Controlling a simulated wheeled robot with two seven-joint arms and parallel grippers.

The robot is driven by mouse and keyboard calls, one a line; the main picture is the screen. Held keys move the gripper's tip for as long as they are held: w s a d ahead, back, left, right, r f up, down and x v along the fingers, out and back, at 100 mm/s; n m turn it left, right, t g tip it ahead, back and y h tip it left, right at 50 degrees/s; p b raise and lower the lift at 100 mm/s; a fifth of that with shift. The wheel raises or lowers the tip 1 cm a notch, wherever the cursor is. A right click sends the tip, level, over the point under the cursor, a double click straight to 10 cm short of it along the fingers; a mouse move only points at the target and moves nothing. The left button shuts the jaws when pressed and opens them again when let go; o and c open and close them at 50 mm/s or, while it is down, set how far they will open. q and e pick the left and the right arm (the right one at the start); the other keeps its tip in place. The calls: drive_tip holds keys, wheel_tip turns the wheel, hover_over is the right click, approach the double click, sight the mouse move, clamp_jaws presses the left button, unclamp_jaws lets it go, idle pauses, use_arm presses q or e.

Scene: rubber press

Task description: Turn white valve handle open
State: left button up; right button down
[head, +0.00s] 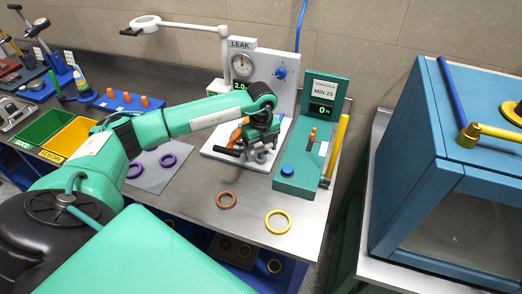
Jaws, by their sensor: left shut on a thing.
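The leak tester has a white upright panel (288,106) marked LEAK, with a round gauge (242,64) and a small display. A blue round fitting (280,73) with a pale centre sits at the panel's right. I cannot clearly pick out a white valve handle. My left gripper (262,148) points down over the tester's white base (222,147). It is shut on a small part there, which the gripper and wrist mostly hide. A black-ended lever (228,151) and an orange piece show beside it. My right gripper is not in view.
A green stand (296,180) with a display and a yellow post (340,140) stands right of the tester. A brown ring (226,200) and a yellow ring (278,222) lie on the steel bench. A blue cabinet (415,140) stands at the right. Green and yellow bins are left.

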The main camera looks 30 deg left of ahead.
sight(261, 146)
use_arm(q)
drive_tip(key=n, duration=0.3)
drive_tip(key=shift+n+b, duration=0.3)
drive_tip(key=shift+b, duration=0.05)
drive_tip(key=shift+a+r+n, duration=0.1)
drive_tip(key=shift+n, duration=1.9)
drive_tip(key=shift+w+n, duration=0.1)
drive_tip(key=shift+n, duration=0.2)
drive_tip(key=o, duration=1)
drive_tip(key=shift+r+b, duration=1.85)
drive_tip(key=shift+r, duration=5)
